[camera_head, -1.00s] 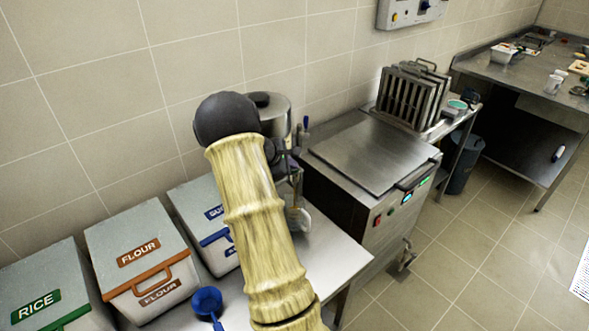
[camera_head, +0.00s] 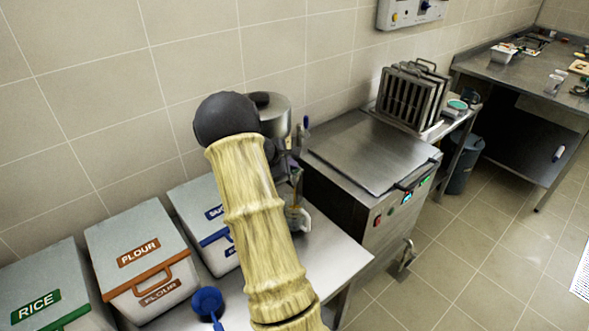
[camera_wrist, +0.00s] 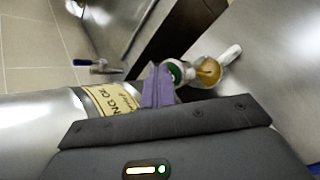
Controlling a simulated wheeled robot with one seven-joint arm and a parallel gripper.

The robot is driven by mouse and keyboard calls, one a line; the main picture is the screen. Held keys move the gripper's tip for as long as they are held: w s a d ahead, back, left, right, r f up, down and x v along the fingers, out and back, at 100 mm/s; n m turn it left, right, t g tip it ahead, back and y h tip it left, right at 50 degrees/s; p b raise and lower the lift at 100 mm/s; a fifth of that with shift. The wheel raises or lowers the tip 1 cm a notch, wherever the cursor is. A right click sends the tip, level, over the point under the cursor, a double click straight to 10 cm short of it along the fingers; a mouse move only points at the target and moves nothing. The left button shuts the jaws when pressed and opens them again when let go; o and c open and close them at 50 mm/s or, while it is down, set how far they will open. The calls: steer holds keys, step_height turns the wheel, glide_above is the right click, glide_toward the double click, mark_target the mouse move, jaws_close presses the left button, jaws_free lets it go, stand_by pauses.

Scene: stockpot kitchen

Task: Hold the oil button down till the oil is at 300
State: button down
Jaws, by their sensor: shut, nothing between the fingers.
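The steel oil dispenser (camera_head: 275,112) stands on the counter by the wall, partly behind my arm. Its cream label, ending in "OIL", shows in the wrist view (camera_wrist: 112,100). My gripper (camera_wrist: 158,86) has purple fingers, shut and empty, in front of the dispenser. Their tips are close to a round part with a green inside (camera_wrist: 175,72); I cannot tell whether they touch the oil button. A jug (camera_head: 299,218) stands below, with amber colour above and in it. The wrist view shows amber oil in the jug (camera_wrist: 208,70). Its level marks are not readable.
Bins for rice (camera_head: 40,295), flour (camera_head: 140,250) and sugar (camera_head: 207,205) stand left of the dispenser. A blue scoop (camera_head: 207,300) lies in front. A steel fryer (camera_head: 375,150) with a closed lid stands close on the right.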

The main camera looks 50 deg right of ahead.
mark_target(292, 171)
steer(key=shift+r+p, duration=0.75)
steer(key=shift+r, duration=0.15)
steer(key=shift+r+p, duration=2)
steer(key=shift+r, duration=0.55)
steer(key=shift+f, duration=0.1)
